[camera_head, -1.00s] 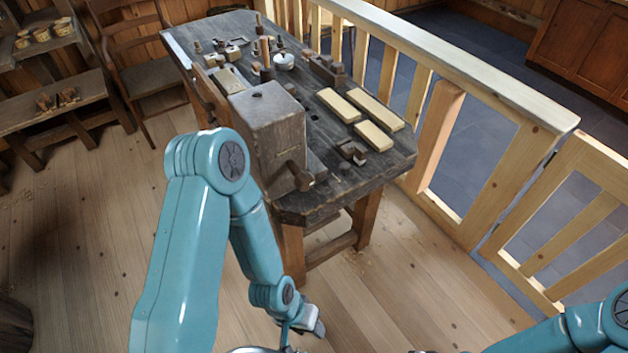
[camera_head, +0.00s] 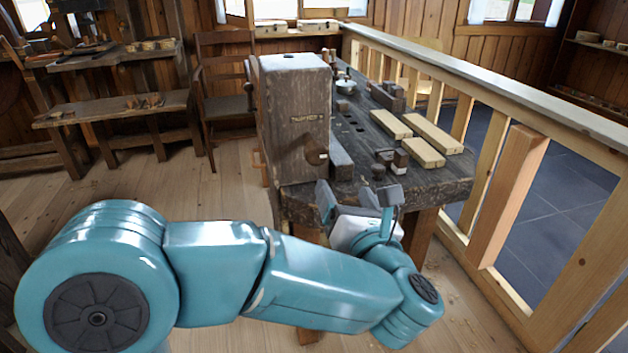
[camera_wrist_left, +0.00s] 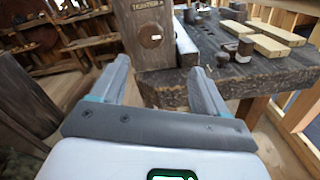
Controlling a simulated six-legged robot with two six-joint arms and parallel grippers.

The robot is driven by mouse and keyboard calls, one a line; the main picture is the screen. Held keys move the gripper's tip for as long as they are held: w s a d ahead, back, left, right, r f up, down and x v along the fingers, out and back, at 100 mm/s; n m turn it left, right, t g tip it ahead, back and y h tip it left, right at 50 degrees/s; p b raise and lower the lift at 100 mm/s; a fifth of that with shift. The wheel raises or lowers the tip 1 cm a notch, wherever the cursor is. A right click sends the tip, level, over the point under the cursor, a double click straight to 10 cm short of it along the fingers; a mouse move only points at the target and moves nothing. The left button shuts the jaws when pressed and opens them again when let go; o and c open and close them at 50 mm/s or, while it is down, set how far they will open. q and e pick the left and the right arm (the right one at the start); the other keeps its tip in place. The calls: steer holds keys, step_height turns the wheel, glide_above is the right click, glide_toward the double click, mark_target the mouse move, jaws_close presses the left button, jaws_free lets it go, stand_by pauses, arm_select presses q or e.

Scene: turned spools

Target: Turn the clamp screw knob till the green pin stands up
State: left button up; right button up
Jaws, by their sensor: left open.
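A tall dark wooden block (camera_head: 293,100) with a branded label stands at the near end of the workbench (camera_head: 440,184). Low on its front face is a round brown knob (camera_head: 318,158) with a small pale centre. The knob (camera_wrist_left: 150,37) also shows in the left wrist view, beyond and between my fingers. I cannot make out a green pin in either view. My left gripper (camera_head: 357,192) is open and empty, in front of the bench end and below the knob. In the left wrist view its two fingers (camera_wrist_left: 158,72) are spread apart, clear of the block. My right gripper is not in view.
Pale wooden bars (camera_head: 423,134) and small dark blocks (camera_head: 393,160) lie on the bench to the right. A wooden railing (camera_head: 480,85) runs along the right side. A chair (camera_head: 226,90) and shelves (camera_head: 118,100) stand at the left. The floor at left is free.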

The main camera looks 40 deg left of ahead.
mark_target(313, 151)
arm_select(q)
steer(key=shift+n, duration=0.6)
steer(key=x, duration=1.1)
steer(key=s+a+p+x, duration=0.1)
steer(key=x, duration=0.4)
steer(key=shift+a, duration=0.3)
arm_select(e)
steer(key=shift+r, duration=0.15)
arm_select(q)
steer(key=c, duration=1)
steer(key=shift+o, duration=0.2)
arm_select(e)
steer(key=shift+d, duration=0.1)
arm_select(q)
steer(key=shift+m, duration=0.4)
